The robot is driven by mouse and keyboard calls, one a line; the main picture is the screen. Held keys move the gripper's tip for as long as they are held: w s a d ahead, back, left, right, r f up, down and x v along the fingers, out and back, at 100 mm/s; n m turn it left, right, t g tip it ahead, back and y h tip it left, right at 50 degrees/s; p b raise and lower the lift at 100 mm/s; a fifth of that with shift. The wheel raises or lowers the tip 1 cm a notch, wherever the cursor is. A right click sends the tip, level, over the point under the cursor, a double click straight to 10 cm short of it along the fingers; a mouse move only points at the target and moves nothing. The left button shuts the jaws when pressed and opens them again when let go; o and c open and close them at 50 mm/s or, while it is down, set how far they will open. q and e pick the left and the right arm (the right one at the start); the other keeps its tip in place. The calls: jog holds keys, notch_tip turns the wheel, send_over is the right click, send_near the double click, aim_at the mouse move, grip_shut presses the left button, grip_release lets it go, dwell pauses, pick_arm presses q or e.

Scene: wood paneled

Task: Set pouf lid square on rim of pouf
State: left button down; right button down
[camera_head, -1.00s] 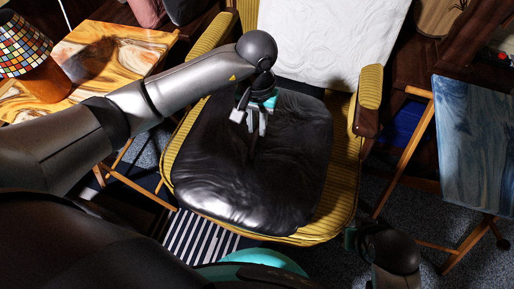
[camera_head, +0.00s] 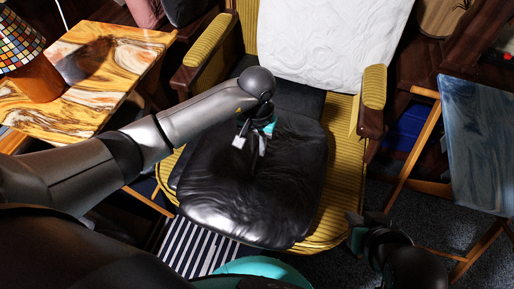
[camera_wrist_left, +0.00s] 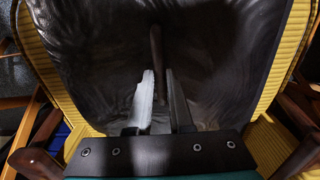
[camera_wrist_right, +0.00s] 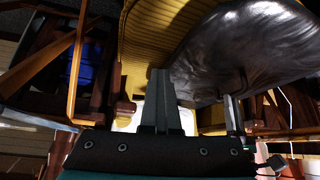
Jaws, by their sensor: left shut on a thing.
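The pouf lid (camera_head: 265,190) is a black, glossy, creased pad above the seat of a yellow ribbed armchair. My left gripper (camera_head: 253,146) is shut on a thin upright tab or handle near its middle. The handle (camera_wrist_left: 156,48) shows between the fingers in the left wrist view. A dark surface (camera_head: 298,98), perhaps the pouf, shows behind the lid's far edge. The lid hides the rest, so I cannot tell whether it touches a rim. My right gripper (camera_head: 371,220) is open and empty, right of the lid's near right side; its fingers (camera_wrist_right: 197,105) stand apart in the right wrist view.
The yellow armchair (camera_head: 340,170) surrounds the lid, with a white cushion (camera_head: 330,40) against its back. A marbled wooden table (camera_head: 90,75) with a mosaic lamp stands left. A blue-topped table (camera_head: 475,140) stands right. A striped rug (camera_head: 195,250) lies in front.

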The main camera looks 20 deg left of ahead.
pick_arm(q)
jog(key=shift+f, duration=0.2)
pick_arm(e)
jog(key=shift+w+a, duration=0.3)
jog(key=shift+f+t, duration=0.1)
jog(key=shift+t, duration=0.2)
pick_arm(q)
jog(key=shift+f, duration=0.15)
jog(key=c, duration=0.8)
grip_release()
pick_arm(e)
jog(key=shift+w+a+y, duration=0.2)
jog(key=shift+a+y, duration=0.1)
jog(key=shift+s, duration=0.1)
